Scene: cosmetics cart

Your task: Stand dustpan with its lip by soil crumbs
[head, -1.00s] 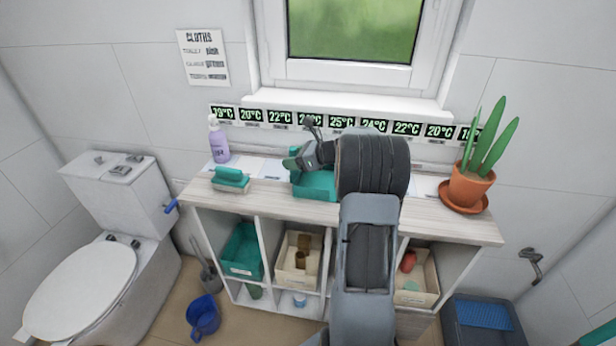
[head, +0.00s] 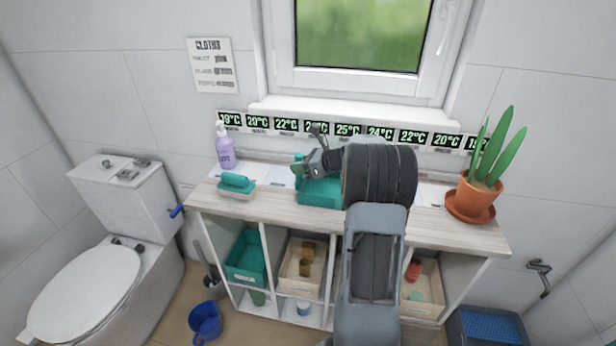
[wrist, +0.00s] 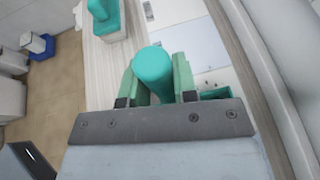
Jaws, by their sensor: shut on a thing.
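The teal dustpan (head: 319,194) is on the wooden counter top, left of my dark wrist. My gripper (head: 305,168) is shut on its upright handle. In the wrist view, the rounded teal handle (wrist: 153,66) sits between the two fingers of my gripper (wrist: 156,82). I cannot tell whether the dustpan rests on the counter or is just above it. Its lip is not clear. No soil crumbs can be made out; my arm hides part of the counter to the right.
A potted plant (head: 474,195) stands on the right end. The counter (head: 440,232) is bare at the front right. A window sill (head: 350,112) is behind.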

